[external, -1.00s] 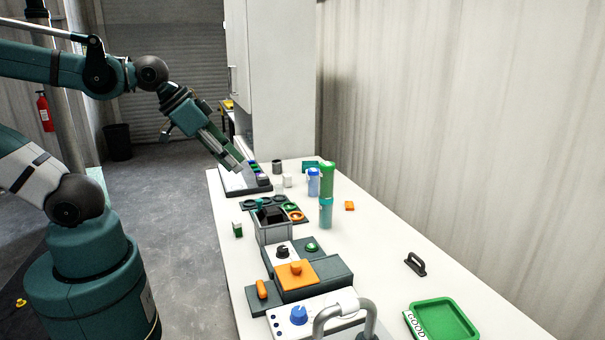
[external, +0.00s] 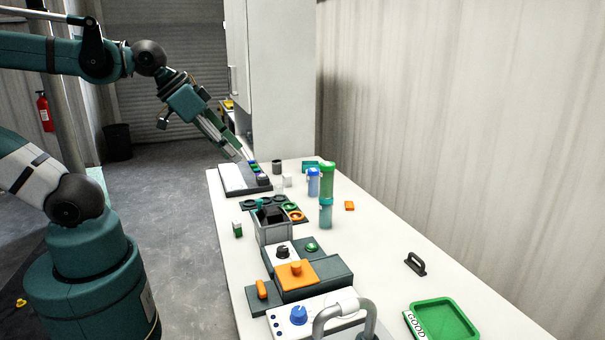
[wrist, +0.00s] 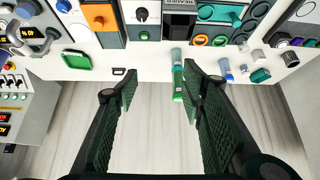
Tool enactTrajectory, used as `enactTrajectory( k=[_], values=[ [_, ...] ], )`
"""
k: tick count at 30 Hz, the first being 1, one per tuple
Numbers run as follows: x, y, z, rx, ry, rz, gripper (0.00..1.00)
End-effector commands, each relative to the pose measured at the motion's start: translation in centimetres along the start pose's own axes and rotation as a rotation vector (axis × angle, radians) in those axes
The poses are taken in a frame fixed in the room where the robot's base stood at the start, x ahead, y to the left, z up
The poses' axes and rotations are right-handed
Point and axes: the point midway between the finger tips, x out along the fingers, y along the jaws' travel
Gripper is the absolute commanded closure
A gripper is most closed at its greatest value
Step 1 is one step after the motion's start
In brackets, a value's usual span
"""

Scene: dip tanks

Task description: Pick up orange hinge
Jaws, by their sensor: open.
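A small orange block-like piece (external: 349,206), which looks like the orange hinge, lies on the white table right of the teal-and-green bottles in the external view. It is too small there to show its hinge shape. I cannot make it out in the wrist view, where a finger may hide it. My gripper (external: 242,157) is above the far left part of the table, well away from the orange piece. In the wrist view my gripper (wrist: 162,75) is open, with nothing held between its fingers.
Tall bottles (external: 326,180) stand close left of the orange piece. A black handle (external: 415,264) and a green tray (external: 446,318) lie nearer the camera. Control boxes (external: 300,275) fill the table's left side. A wall runs along the right. The table around the orange piece is mostly clear.

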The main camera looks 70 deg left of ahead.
Motion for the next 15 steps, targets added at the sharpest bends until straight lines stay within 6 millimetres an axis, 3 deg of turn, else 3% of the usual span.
enactTrajectory(
  k=[4, 15],
  values=[
    [-1.5, 0.0, -1.1, 0.000, 0.000, 0.000, 0.60],
    [-1.6, -0.5, -4.0, -0.061, -0.034, -0.007, 0.60]
  ],
)
